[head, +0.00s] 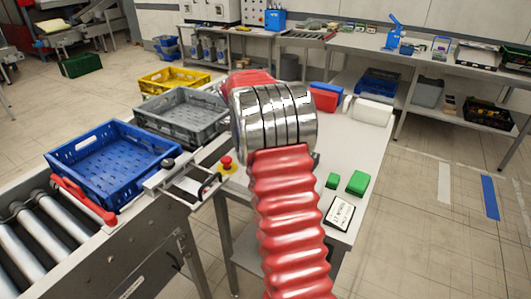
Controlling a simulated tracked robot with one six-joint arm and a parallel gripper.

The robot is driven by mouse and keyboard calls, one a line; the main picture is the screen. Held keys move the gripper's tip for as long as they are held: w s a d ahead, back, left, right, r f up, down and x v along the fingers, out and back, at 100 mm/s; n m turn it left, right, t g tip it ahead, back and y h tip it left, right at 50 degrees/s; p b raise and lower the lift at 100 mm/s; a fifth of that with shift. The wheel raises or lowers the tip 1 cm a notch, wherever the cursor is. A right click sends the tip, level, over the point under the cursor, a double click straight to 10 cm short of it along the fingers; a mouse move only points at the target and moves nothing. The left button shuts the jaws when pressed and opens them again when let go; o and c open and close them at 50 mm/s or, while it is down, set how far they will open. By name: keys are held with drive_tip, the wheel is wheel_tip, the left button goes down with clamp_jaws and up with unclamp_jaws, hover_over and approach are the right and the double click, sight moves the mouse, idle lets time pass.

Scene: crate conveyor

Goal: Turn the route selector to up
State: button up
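A dark round knob (168,162) sits on a grey bracket at the near right corner of the conveyor. It may be the route selector, but it is too small to read its setting or any marks. My arm rises through the middle of the head view, with red bellows and a shiny metal collar. My gripper is not visible; the arm hides what lies behind the collar.
A blue crate (62,163), a grey crate (163,131) and a yellow crate (150,83) line the conveyor. A red bar (84,200) crosses before the rollers. A red mushroom button (227,162) stands beside my arm. Green blocks (357,183) lie on the white table (375,140).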

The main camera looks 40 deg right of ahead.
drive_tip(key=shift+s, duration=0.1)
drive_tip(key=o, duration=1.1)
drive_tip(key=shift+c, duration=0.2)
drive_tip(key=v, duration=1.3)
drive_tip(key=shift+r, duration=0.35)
